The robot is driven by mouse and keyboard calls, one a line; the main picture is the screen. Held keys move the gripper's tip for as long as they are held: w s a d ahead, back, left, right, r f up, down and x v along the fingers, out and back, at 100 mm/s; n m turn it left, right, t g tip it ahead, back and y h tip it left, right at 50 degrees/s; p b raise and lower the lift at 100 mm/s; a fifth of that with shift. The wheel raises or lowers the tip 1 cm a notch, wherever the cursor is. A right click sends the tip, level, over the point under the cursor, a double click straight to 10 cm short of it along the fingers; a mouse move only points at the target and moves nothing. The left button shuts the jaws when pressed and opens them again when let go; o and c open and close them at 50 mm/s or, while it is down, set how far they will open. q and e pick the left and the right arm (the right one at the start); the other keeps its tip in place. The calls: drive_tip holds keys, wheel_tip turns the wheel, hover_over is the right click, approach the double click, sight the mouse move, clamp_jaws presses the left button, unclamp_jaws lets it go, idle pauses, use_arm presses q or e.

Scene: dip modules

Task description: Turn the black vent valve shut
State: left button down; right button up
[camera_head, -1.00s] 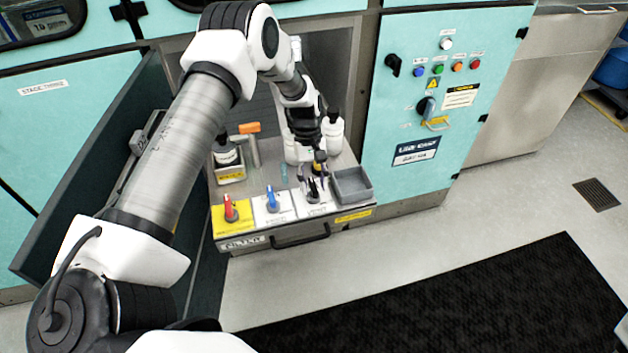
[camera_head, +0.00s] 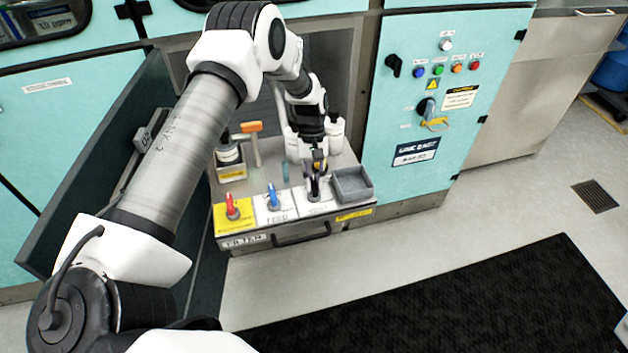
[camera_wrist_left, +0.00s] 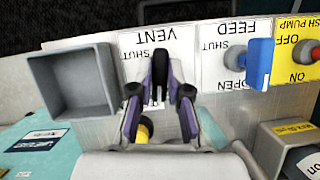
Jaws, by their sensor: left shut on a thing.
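The black vent valve (camera_wrist_left: 159,78) sits on the white panel marked VENT and SHUT in the left wrist view, which shows the lettering upside down. My left gripper (camera_wrist_left: 160,92) has its two purple-sided fingers on either side of the black handle, shut on it. The handle stands about in line with the fingers, roughly upright in that picture. In the head view my left gripper (camera_head: 315,187) comes down over the vent panel and covers most of the valve. Any OPEN mark of the vent is hidden. My right gripper is not in view.
The blue feed valve (camera_head: 273,196) and red pump knob (camera_head: 231,207) stand left of the vent in the head view. A grey open bin (camera_head: 353,184) is close on the right. A bottle (camera_head: 228,153) and an orange-topped tool (camera_head: 253,140) stand behind.

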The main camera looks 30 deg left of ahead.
use_arm(q)
drive_tip(key=m+y, duration=0.1)
drive_tip(key=m, duration=0.3)
drive_tip(key=shift+f+g, duration=0.2)
drive_tip(key=shift+g, duration=0.2)
drive_tip(key=m+y, duration=0.1)
drive_tip(key=m, duration=0.3)
drive_tip(key=shift+d+y, duration=0.1)
drive_tip(key=shift+y, duration=0.3)
drive_tip(key=m+y, duration=0.1)
drive_tip(key=m, duration=0.2)
drive_tip(key=shift+d+r+m, duration=0.1)
drive_tip(key=shift+m, duration=0.2)
drive_tip(key=shift+m+t+y+p, duration=0.4)
drive_tip(key=shift+m+y+p, duration=0.4)
drive_tip(key=shift+m, duration=1.5)
drive_tip(key=c, duration=1.1)
unclamp_jaws()
drive_tip(key=shift+d, duration=0.1)
drive_tip(key=shift+c, duration=0.2)
drive_tip(key=shift+w, duration=0.15)
